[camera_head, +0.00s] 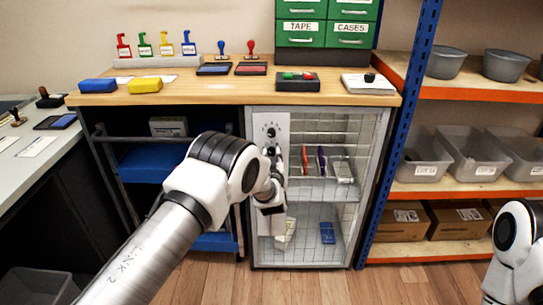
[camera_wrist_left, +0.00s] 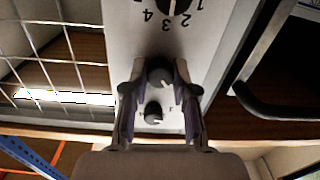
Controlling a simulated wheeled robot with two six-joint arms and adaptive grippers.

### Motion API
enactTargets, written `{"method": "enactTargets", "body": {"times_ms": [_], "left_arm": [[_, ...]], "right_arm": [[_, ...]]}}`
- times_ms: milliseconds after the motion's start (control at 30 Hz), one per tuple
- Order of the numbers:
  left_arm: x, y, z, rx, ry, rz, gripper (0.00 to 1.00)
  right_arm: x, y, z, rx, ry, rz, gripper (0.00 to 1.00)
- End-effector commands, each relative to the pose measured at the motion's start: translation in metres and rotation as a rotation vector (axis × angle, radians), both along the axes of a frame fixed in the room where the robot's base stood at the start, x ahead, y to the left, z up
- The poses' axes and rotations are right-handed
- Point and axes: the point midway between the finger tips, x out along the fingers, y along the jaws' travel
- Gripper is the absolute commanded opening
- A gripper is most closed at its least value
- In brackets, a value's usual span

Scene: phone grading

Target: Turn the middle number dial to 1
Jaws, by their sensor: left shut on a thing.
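The cabinet's white control panel (camera_head: 283,125) carries a column of dark dials. The upper dial (camera_head: 271,132) shows clear, with marks around it. In the left wrist view, which is upside down, the middle dial (camera_wrist_left: 160,72) sits between the fingers of my left gripper (camera_wrist_left: 160,82), which is shut on it. The upper dial (camera_wrist_left: 153,112) shows nearer the palm. The lower dial (camera_wrist_left: 175,4) is cut by the top edge, with upside-down numbers 1 to 4 beside it. The middle dial's own numbers are hidden by the fingers. My right gripper is out of view.
The wire-mesh cabinet door (camera_head: 325,130) is right of the panel. A wooden counter (camera_head: 210,94) above holds ink pads, stamps and a button box (camera_head: 297,82). A blue rack post (camera_head: 399,130) and bin shelves stand at right. A dark bar handle (camera_wrist_left: 265,105) shows near the gripper.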

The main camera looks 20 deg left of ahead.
Motion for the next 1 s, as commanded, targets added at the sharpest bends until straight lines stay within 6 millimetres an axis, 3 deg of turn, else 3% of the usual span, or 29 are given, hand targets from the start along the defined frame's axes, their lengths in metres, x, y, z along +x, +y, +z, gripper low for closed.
{"method": "enactTargets", "body": {"times_ms": [367,1000], "left_arm": [[0.0,0.0,0.0,-0.112,-0.033,0.0,0.0],[0.0,0.0,0.0,-0.569,-0.165,0.0,0.0]], "right_arm": [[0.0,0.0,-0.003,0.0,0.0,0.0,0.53],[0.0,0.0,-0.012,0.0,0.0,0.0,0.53]]}}
